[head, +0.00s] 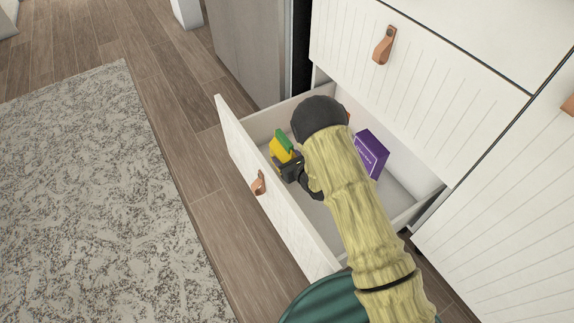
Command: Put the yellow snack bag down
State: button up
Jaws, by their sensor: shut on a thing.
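The yellow snack bag (276,149), with a green part on top, is inside the open drawer near its left end. My gripper (285,167) is shut on it, reaching down over the drawer from the right. The fingers and wrist cover the bag's right and lower parts. I cannot tell whether the bag touches the drawer floor. The white drawer (238,150) is pulled out, its front panel at the left with a brown leather handle (259,182).
A purple box (370,154) stands in the drawer to the right of my arm. The drawer floor (396,194) is bare near the purple box's lower right. White cabinet fronts (420,85) rise behind. A patterned rug (85,200) lies on the wooden floor at the left.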

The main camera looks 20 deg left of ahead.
jog(key=shift+w+f+b, duration=0.1)
jog(key=shift+f+b, duration=1.2)
jog(key=shift+f, duration=0.65)
jog(key=shift+r, duration=0.1)
jog(key=o, duration=1.1)
jog(key=shift+d, duration=0.15)
jog(key=p+v, duration=0.6)
jog(key=v, duration=0.6)
